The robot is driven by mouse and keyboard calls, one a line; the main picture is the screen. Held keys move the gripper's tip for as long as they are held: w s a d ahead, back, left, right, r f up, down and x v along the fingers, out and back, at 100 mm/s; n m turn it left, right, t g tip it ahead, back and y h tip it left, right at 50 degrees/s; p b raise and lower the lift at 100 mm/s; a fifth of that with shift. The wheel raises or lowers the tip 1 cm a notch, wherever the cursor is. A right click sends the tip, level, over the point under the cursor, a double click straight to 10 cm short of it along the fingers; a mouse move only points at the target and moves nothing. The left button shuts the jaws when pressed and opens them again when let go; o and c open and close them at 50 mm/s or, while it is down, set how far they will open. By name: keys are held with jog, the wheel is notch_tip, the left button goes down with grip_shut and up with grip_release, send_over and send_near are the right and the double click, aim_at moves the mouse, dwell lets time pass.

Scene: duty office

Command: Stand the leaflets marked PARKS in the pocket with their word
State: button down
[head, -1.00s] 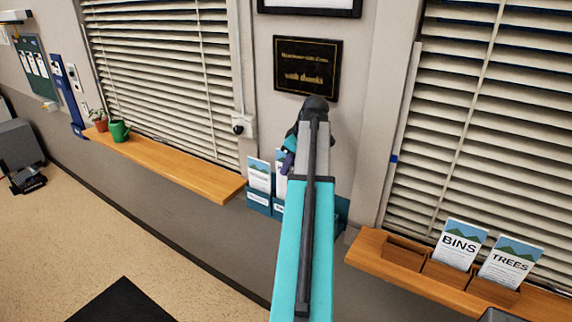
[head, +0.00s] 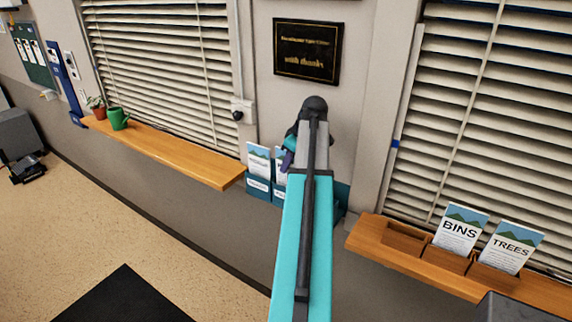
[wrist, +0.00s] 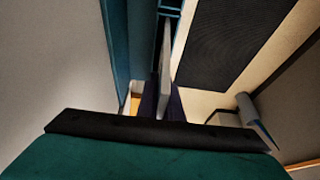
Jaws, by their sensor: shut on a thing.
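My gripper (wrist: 165,108) is shut on a thin pale slab (wrist: 165,62), seen edge-on in the wrist view, likely the leaflets; no word shows on it. The pocket labels are too small to read. The rack's right part (head: 343,192) shows past my arm. In the wrist view teal rack parts (wrist: 118,45) lie close beside the slab.
On the right, a wooden ledge (head: 362,244) has an empty slot (head: 404,238), then leaflets marked BINS (head: 460,230) and TREES (head: 510,247). A wooden sill (head: 185,165) on the left bears a green mug (head: 118,118) and a potted plant (head: 96,106). The floor at left is mostly clear.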

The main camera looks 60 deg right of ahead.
jog(key=shift+f, duration=0.2)
jog(key=c, duration=1.8)
grip_release()
jog(key=shift+c, duration=0.2)
jog(key=shift+r, duration=0.15)
jog(key=shift+b+v, duration=2.45)
jog(key=shift+v, duration=4.35)
